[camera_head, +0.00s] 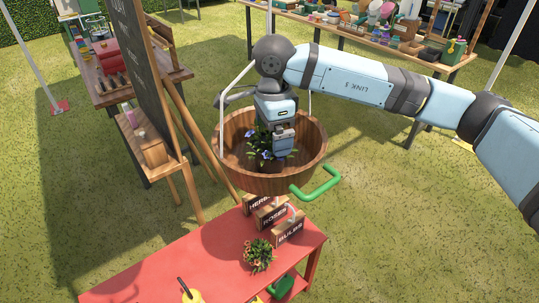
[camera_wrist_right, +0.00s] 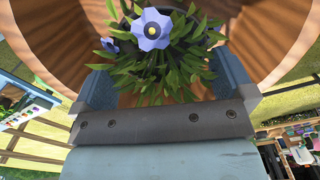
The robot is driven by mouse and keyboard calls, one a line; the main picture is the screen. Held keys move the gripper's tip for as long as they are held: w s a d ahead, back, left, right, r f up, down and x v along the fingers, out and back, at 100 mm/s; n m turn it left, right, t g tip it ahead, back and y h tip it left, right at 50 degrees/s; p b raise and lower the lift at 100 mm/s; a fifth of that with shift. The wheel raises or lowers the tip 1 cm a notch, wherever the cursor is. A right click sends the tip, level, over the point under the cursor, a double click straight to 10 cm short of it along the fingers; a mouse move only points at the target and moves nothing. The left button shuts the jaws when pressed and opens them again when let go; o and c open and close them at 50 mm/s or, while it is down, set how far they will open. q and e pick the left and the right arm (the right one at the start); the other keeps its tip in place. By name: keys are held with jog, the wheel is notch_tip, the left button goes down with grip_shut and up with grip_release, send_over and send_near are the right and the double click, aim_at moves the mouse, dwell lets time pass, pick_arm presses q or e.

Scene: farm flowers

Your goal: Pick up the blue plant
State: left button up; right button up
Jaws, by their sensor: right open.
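The blue plant (camera_head: 268,150), with blue-violet flowers and green leaves in a dark pot, stands inside a round wooden tub (camera_head: 232,172). My right gripper (camera_head: 285,148) reaches down into the tub at the plant, partly hiding it. In the right wrist view, the blue flower (camera_wrist_right: 152,29) and leaves lie ahead of and between the open fingers of my right gripper (camera_wrist_right: 165,88). The pot is mostly hidden by leaves there. I cannot tell whether the fingers touch the plant. My left gripper is not in view.
A red table (camera_head: 190,262) in front carries small boxes labelled herbs, roses and bulbs (camera_head: 289,228), and an orange-flowered plant (camera_head: 258,255). A chalkboard easel (camera_head: 150,75) stands left of the tub. A green handle (camera_head: 318,184) is at the tub's front right.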

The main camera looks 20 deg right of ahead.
aim_at(270, 150)
jog(key=shift+a+f, duration=0.1)
jog(key=shift+f, duration=0.45)
notch_tip(270, 150, down, 4)
jog(key=shift+w+a+f+p, duration=0.1)
jog(key=shift+a+p, duration=0.05)
jog(key=shift+p, duration=0.55)
jog(key=c, duration=0.7)
jog(key=shift+c, duration=0.4)
jog(key=shift+r, duration=0.2)
